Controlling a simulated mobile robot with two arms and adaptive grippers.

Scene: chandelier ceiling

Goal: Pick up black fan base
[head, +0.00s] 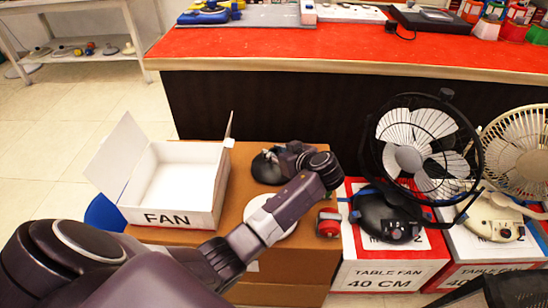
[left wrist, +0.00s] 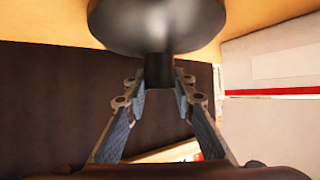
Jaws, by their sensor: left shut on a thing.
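The black fan base (head: 264,168) is a dark round disc on the brown cardboard surface, just right of the white box. In the left wrist view, the base (left wrist: 158,22) shows at the top as a dark glossy disc with a short stem. My left gripper (head: 288,158) reaches it from the right in the head view and hides part of it. In the left wrist view, the fingertips of my left gripper (left wrist: 161,82) are closed on the stem. My right gripper is not seen.
An open white box marked FAN (head: 180,217) stands left of the base. A white disc (head: 272,212) lies partly under my arm, with a red object (head: 329,222) beside it. A black fan (head: 420,150) and a cream fan (head: 520,160) stand right on boxes. A red-topped counter (head: 300,45) is behind.

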